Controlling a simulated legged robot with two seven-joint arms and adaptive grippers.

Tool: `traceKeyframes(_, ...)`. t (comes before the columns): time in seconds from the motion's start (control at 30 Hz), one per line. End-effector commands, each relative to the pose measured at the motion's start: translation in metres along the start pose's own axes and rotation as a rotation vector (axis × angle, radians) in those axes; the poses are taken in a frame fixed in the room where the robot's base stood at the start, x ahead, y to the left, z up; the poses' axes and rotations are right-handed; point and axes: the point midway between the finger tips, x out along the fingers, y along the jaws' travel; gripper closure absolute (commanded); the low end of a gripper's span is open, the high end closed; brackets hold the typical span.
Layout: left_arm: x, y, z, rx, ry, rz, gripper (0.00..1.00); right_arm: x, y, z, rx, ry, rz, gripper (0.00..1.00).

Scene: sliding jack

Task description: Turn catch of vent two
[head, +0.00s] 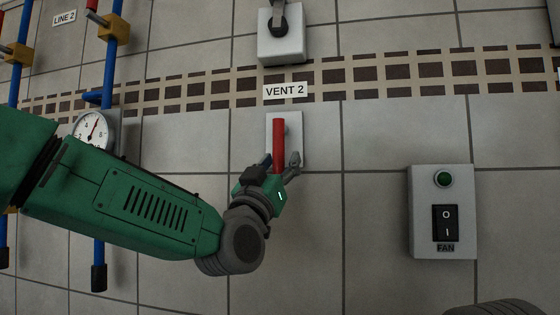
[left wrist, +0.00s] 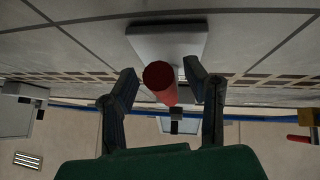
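The vent two catch is a red handle (head: 279,140) standing upright on a pale wall plate (head: 294,128), under the VENT 2 label (head: 286,91). My left gripper (head: 280,160) is at the handle's lower end, coming from below. In the left wrist view the red handle (left wrist: 160,76) points toward the camera between the two open fingers of my left gripper (left wrist: 163,75). Gaps show on both sides, so the fingers do not appear to touch it. The handle's lower end is partly hidden by the gripper in the head view.
A FAN switch box (head: 443,212) with a green button is on the wall at the right. Blue pipes (head: 107,75) and a gauge (head: 93,130) are at the left. Another plate with a dark lever (head: 281,38) is above the label. The wall between catch and fan box is clear.

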Motion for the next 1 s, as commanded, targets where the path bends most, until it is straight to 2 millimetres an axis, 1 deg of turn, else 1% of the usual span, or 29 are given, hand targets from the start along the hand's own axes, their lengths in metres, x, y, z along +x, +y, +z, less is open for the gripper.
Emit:
traceKeyframes(0.23,0.003,0.001,-0.004,0.003,0.009,-0.001,0.59,-0.001,0.0,0.001,0.0,0.001,0.0,1.0)
traceKeyframes(0.37,-0.005,0.001,-0.005,0.003,0.01,-0.001,0.59,-0.001,0.0,0.002,0.0,0.002,0.0,1.0)
traceKeyframes(0.47,-0.02,0.0,-0.005,0.002,0.008,-0.002,0.59,-0.001,0.0,0.002,0.0,0.002,0.0,1.0)
traceKeyframes(0.7,-0.072,-0.001,-0.003,0.001,0.006,-0.002,0.59,-0.002,0.0,0.002,0.0,0.003,0.001,1.0)
traceKeyframes(0.8,-0.091,-0.001,-0.002,0.001,0.005,-0.002,0.59,-0.002,-0.001,0.002,0.0,0.003,0.001,1.0)
traceKeyframes(0.9,-0.105,-0.002,-0.002,0.002,0.005,-0.003,0.59,-0.001,0.0,0.002,0.0,0.003,0.0,1.0)
traceKeyframes(1.0,-0.114,-0.001,-0.001,0.002,0.006,-0.003,0.59,-0.001,0.0,0.002,0.0,0.003,0.0,1.0)
